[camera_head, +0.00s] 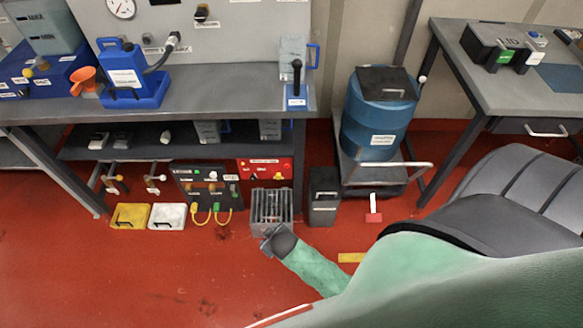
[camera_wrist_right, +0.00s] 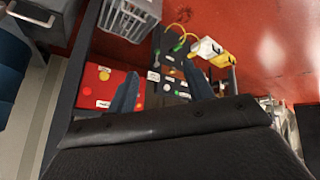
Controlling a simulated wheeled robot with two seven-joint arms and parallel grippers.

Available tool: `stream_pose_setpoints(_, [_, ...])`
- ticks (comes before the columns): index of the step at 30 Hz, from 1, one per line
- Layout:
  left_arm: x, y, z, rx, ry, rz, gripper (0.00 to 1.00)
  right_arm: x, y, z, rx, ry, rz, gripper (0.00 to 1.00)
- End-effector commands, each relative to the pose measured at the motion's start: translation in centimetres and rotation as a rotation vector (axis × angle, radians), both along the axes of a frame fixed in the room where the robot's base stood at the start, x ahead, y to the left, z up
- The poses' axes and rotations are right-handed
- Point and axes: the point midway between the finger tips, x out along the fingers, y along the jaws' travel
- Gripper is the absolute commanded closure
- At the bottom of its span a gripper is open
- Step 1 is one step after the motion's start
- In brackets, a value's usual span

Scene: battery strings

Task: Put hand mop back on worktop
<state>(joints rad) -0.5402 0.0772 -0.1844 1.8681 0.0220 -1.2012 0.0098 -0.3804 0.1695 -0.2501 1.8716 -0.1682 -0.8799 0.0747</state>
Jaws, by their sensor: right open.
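I cannot pick out a hand mop for certain in either view. A small red piece with a white upright part (camera_head: 373,212) is on the red floor right of centre, too small to identify. A dark upright handle on a blue base (camera_head: 297,88) stands at the right end of the worktop (camera_head: 225,92). My right gripper (camera_head: 274,238) is low, in front of the grey crate. In the right wrist view its two bluish fingers (camera_wrist_right: 161,92) are apart, with nothing seen between them. My left gripper is not in view.
A grey crate (camera_head: 271,206), a black bin (camera_head: 323,196) and a dark connector panel (camera_head: 206,181) stand below the worktop. Yellow (camera_head: 129,217) and white trays lie on the floor. A blue drum (camera_head: 376,125) sits on a trolley. The left foreground floor is clear.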

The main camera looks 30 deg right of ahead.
Motion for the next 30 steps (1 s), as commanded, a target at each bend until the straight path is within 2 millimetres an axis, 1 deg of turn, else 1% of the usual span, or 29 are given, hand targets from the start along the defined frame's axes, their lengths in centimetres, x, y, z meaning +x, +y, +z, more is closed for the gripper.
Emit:
stream_pose_setpoints(1, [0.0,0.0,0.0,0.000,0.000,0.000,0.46,-3.5,0.4,-2.0,0.025,0.100,-0.028,0.48])
stream_pose_setpoints(2, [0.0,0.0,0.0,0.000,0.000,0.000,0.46,-5.4,0.6,-2.9,0.038,0.156,-0.040,0.48])
stream_pose_setpoints(3, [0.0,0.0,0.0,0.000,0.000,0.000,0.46,-7.8,0.8,-4.0,0.054,0.226,-0.055,0.48])
stream_pose_setpoints(6, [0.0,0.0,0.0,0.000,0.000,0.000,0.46,-12.7,1.5,-5.8,0.091,0.369,-0.080,0.48])
stream_pose_setpoints(9, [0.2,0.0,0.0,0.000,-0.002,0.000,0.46,-15.8,2.0,-6.7,0.114,0.459,-0.093,0.48])
stream_pose_setpoints(12, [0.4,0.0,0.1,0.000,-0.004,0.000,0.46,-17.3,2.3,-7.0,0.128,0.500,-0.098,0.48])
stream_pose_setpoints(14, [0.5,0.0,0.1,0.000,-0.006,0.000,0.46,-17.5,2.4,-7.1,0.129,0.509,-0.099,0.48])
stream_pose_setpoints(21, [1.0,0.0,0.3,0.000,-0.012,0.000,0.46,-17.5,2.3,-7.1,0.128,0.506,-0.098,0.48])
stream_pose_setpoints(30, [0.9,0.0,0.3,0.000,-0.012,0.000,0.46,-17.5,2.3,-7.1,0.129,0.505,-0.098,0.48])
